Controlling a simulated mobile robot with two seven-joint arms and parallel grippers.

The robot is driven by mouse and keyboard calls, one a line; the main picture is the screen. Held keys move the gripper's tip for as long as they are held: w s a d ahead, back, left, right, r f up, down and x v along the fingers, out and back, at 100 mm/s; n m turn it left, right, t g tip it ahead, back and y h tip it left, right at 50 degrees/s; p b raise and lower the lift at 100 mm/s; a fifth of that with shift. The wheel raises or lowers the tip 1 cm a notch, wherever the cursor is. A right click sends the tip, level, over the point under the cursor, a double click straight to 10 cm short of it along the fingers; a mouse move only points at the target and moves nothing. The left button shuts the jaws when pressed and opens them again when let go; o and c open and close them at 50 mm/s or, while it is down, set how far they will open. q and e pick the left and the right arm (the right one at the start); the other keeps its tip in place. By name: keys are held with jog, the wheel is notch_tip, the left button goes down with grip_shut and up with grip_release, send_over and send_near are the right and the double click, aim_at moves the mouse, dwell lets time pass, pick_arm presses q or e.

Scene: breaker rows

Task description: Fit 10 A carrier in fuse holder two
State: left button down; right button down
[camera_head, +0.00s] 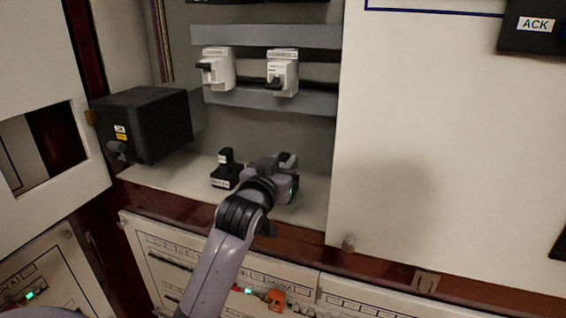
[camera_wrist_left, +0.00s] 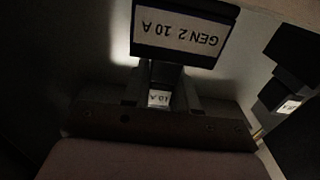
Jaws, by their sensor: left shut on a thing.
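My left gripper (camera_head: 272,172) reaches over the shelf at the cabinet's lower back. In the left wrist view it (camera_wrist_left: 162,92) is shut on a small dark carrier with a "10 A" label (camera_wrist_left: 159,98). I cannot tell whether the carrier is clear of this block. Two white fuse holders (camera_head: 217,70) (camera_head: 284,75) sit on the rail above, each with a black part at its front. Their numbers are not readable. My right gripper is not in view.
Another black carrier on a labelled stand (camera_head: 226,170) is left of my gripper, and shows at right in the wrist view (camera_wrist_left: 290,80). A black box (camera_head: 150,125) juts out at left. A large pale panel (camera_head: 440,150) bounds the right. The back wall between shelf and holders is clear.

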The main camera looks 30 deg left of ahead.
pick_arm(q)
jog(key=shift+f, duration=0.55)
jog(key=c, duration=0.8)
grip_release()
jog(key=shift+b+v, duration=0.35)
jog(key=shift+v, duration=3.25)
